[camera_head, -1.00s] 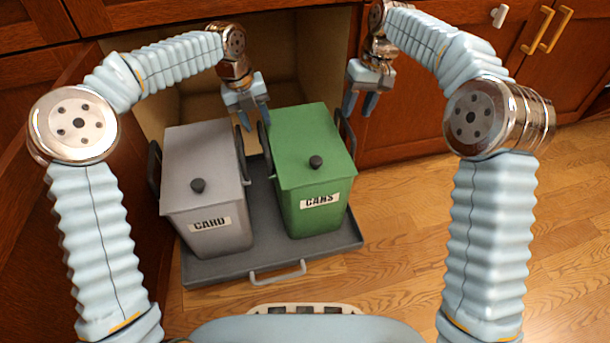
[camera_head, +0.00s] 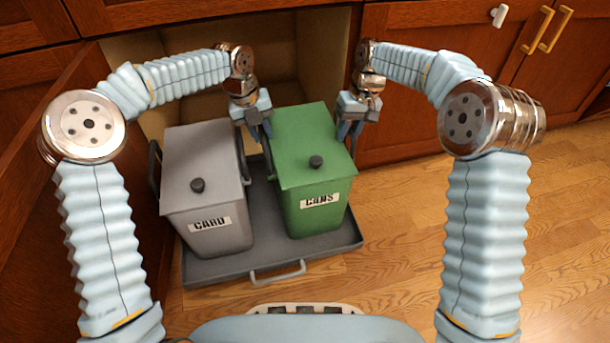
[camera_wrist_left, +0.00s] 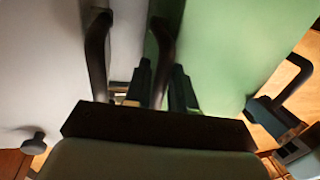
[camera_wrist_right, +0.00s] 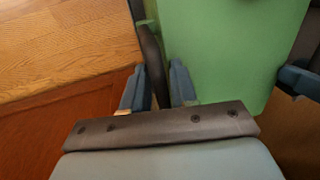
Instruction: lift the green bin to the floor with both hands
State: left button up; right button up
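The green bin (camera_head: 312,162), labelled CANS, stands upright on a grey pull-out tray (camera_head: 217,267) with its lid on. It has a dark handle on each side. My left gripper (camera_head: 258,132) is at its left handle. In the left wrist view the fingers (camera_wrist_left: 163,85) stand on either side of the dark left handle (camera_wrist_left: 161,50), with gaps still showing. My right gripper (camera_head: 350,128) is at the right handle. In the right wrist view its fingers (camera_wrist_right: 158,88) are apart, with the dark handle (camera_wrist_right: 152,55) between them.
A grey bin (camera_head: 208,183) labelled CARD stands close to the left of the green bin on the same tray. An open cabinet door (camera_head: 45,200) is at the left. Clear wooden floor (camera_head: 405,240) lies to the right of the tray.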

pick_arm(q)
grip_shut()
pick_arm(e)
grip_shut()
pick_arm(q)
jog(key=shift+r, duration=0.15)
pick_arm(e)
jog(key=shift+r, duration=0.1)
